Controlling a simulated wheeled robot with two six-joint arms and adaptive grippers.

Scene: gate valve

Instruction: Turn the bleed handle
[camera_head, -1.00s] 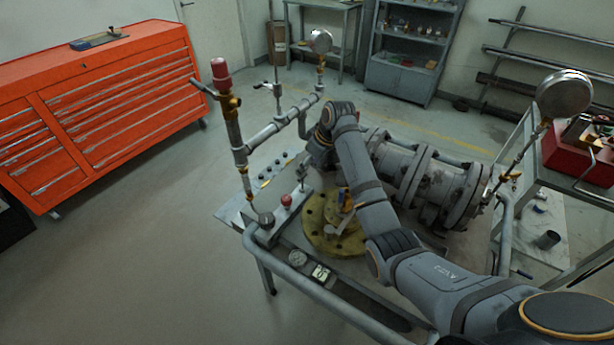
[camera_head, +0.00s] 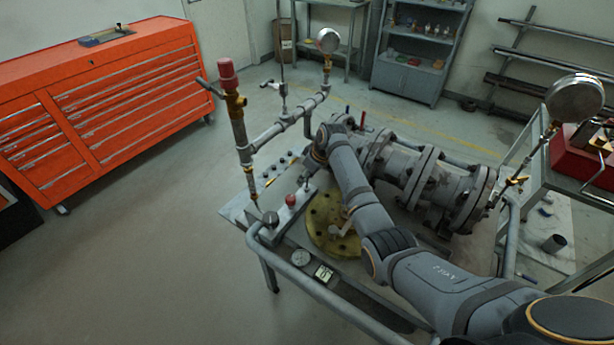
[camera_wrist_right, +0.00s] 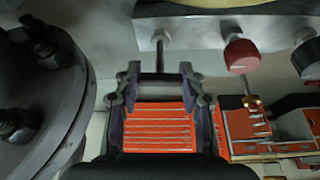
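The bleed handle (camera_wrist_right: 160,77) looks like a T-bar on a short stem below a grey block in the right wrist view. In the head view a small handle (camera_head: 305,184) stands at the far end of the block (camera_head: 284,217). My right gripper (camera_wrist_right: 160,88) has one fingertip at each end of the crossbar. I cannot tell whether the fingers press on it. My left gripper is in neither view.
A red knob (camera_head: 291,201) sits close beside the handle; it also shows in the right wrist view (camera_wrist_right: 241,55). A yellow flange (camera_head: 325,215) and large grey pipe flanges (camera_head: 425,180) crowd the bench. An upright pipe with a red cap (camera_head: 227,72) stands behind left.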

